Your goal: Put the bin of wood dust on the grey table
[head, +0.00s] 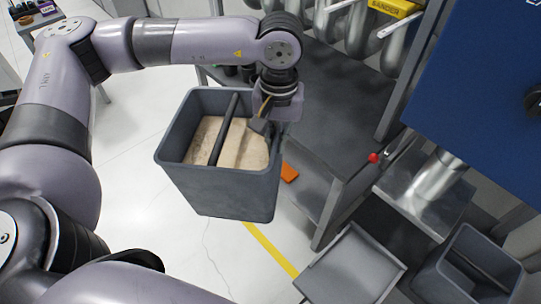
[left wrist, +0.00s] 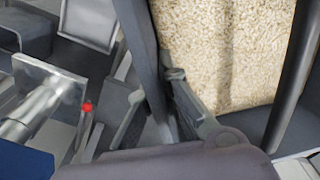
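The grey bin (head: 222,188) hangs in the air near the middle of the head view, with pale wood dust (head: 205,138) inside and a dark bar across its top. My left gripper (head: 264,116) is shut on the bin's far right rim. My right gripper is not in view.
Silver ducts (head: 360,30) stand behind the table. A blue machine (head: 490,80) is at the right, with a red knob (head: 373,158) nearby. Another grey bin (head: 468,268) and a grey panel (head: 350,266) are low at the right. An orange item (head: 289,172) lies near the table.

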